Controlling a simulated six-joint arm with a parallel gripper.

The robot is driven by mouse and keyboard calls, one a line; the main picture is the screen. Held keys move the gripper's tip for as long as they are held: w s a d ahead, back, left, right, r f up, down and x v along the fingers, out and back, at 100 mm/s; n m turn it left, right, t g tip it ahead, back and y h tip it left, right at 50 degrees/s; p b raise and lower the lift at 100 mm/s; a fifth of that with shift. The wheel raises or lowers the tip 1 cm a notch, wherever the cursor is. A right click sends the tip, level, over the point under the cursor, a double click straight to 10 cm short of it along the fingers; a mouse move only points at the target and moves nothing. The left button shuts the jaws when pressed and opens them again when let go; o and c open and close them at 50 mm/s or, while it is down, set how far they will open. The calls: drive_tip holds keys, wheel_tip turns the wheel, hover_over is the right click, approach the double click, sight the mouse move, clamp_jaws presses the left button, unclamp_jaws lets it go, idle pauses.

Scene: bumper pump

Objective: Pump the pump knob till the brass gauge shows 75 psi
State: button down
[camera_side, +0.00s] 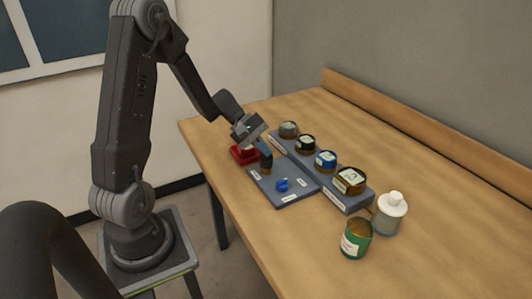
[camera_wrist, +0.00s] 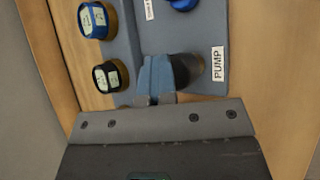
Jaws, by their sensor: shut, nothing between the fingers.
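My gripper (camera_side: 264,149) points down over the far end of the blue-grey panel, with its fingers shut and nothing between them. In the wrist view the fingers (camera_wrist: 156,78) overlap a dark round knob (camera_wrist: 191,69) beside the label "PUMP" (camera_wrist: 218,64). The dark knob (camera_side: 266,166) shows just below the fingertips in the side view; whether they touch is unclear. Several round gauges stand in a row on a raised strip. The nearest (camera_side: 349,180) has a brown, brass-like rim; the farthest (camera_side: 288,130) looks grey-brown. Their readings are too small to read.
A blue knob (camera_side: 282,185) sits on the panel (camera_side: 268,192). A black gauge (camera_side: 305,143) and a blue gauge (camera_side: 326,158) stand between the end gauges. A red object (camera_side: 240,155) is beside the gripper. A green can (camera_side: 356,239) and white bottle (camera_side: 390,213) stand nearer.

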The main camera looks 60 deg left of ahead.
sight(265, 157)
drive_tip(key=shift+r, duration=1.3)
drive_tip(key=shift+r, duration=0.1)
drive_tip(key=shift+r, duration=2.45)
drive_tip(key=s+d+r+m+y, duration=0.3)
drive_tip(key=s+d+r+m, duration=0.1)
drive_tip(key=s+d+m, duration=0.4)
drive_tip(key=s+d+r+m+y, duration=0.4)
drive_tip(key=s+d+m, duration=0.4)
drive_tip(key=shift+d, duration=0.4)
drive_tip(key=c, duration=1.8)
unclamp_jaws()
drive_tip(key=shift+c, duration=0.2)
